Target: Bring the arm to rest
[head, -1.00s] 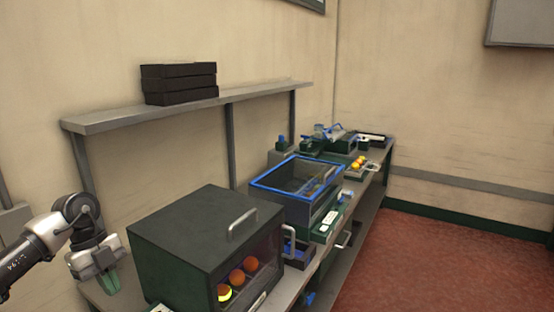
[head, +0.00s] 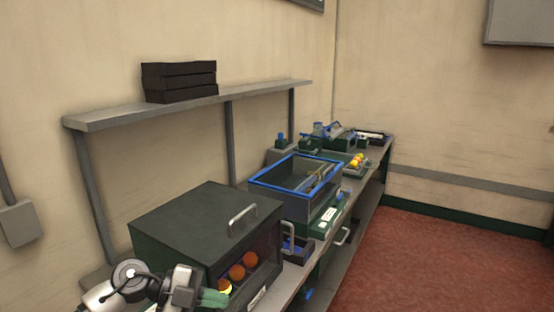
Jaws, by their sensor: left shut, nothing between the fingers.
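My left arm comes in at the bottom left of the head view. My left gripper (head: 214,298) has green fingers that are shut and empty. It is in front of the lower left of the dark green box (head: 185,225), and its fingers point right. Several oranges (head: 236,272) show through the front of this box. The gripper partly covers the view of the lowest one, which has a yellow part. My right gripper is not in view.
A blue-rimmed clear bin (head: 256,187) stands on the bench behind the box. Small yellow and orange fruits (head: 357,160) lie farther back. A shelf (head: 190,109) with stacked black trays (head: 180,82) hangs above. The red floor (head: 440,250) at right is clear.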

